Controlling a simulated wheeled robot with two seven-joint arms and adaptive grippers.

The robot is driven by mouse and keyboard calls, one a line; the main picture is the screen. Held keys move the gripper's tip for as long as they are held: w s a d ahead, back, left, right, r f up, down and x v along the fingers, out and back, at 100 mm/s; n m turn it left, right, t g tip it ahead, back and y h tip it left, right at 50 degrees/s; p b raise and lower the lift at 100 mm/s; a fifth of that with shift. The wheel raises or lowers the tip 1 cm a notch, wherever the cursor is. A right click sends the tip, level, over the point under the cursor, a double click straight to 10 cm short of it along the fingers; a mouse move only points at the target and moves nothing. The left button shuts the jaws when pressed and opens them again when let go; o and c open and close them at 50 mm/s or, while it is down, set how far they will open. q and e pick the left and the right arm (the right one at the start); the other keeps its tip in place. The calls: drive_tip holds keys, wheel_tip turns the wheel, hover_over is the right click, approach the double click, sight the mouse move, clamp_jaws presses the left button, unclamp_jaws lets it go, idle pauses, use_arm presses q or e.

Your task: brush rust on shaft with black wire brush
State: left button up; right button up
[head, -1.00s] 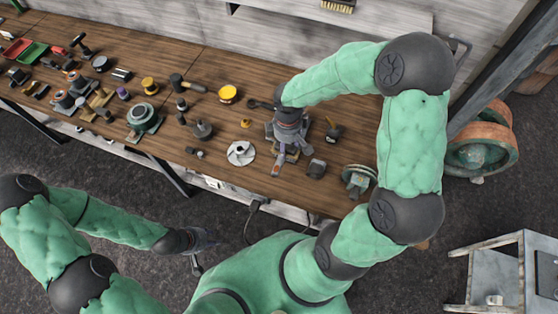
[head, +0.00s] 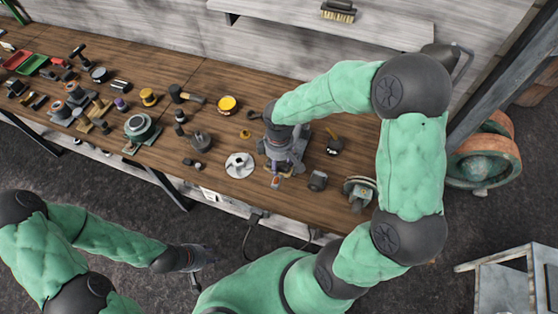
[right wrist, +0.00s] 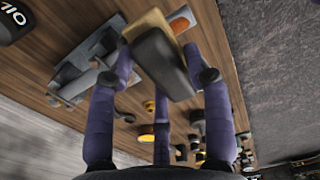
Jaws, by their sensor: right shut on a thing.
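My right gripper (head: 279,170) reaches down over the front part of the workbench. In the right wrist view its purple fingers (right wrist: 160,85) are closed around a dark block (right wrist: 160,62), which looks like the black wire brush. A tan piece (right wrist: 150,24) lies right against or behind that block; I cannot tell if it is part of it. An orange-ended piece (right wrist: 181,20) shows just beyond, possibly the rusty shaft. The fingers hide most of the shaft. My left gripper (head: 203,258) hangs in front of the bench, away from the objects; its fingers are too small to read.
A pale round impeller (head: 240,165) lies left of my right gripper. A dark block (head: 318,180) and a greenish pump part (head: 359,192) stand to its right. Several tools crowd the bench further left. A brush (head: 338,11) sits on the wall shelf (head: 400,28).

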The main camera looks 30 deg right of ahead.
wheel_tip(320, 180, down, 2)
drive_tip(key=shift+f+b, duration=0.1)
drive_tip(key=shift+b, duration=0.55)
drive_tip(key=shift+s+a+f, duration=0.1)
drive_tip(key=shift+a+f, duration=0.05)
drive_tip(key=shift+s+a+b, duration=0.3)
drive_tip(key=shift+s+a, duration=0.75)
drive_tip(key=shift+a, duration=0.15)
drive_tip(key=shift+r, duration=0.2)
drive_tip(key=shift+w+d, duration=0.1)
drive_tip(key=shift+w+d, duration=0.5)
drive_tip(key=shift+d, duration=0.1)
drive_tip(key=shift+f+b, duration=0.4)
drive_tip(key=shift+f, duration=0.2)
idle(0.4)
drive_tip(key=shift+w+d+r, duration=0.1)
drive_tip(key=shift+w+d, duration=0.1)
drive_tip(key=shift+d, duration=0.05)
idle(0.7)
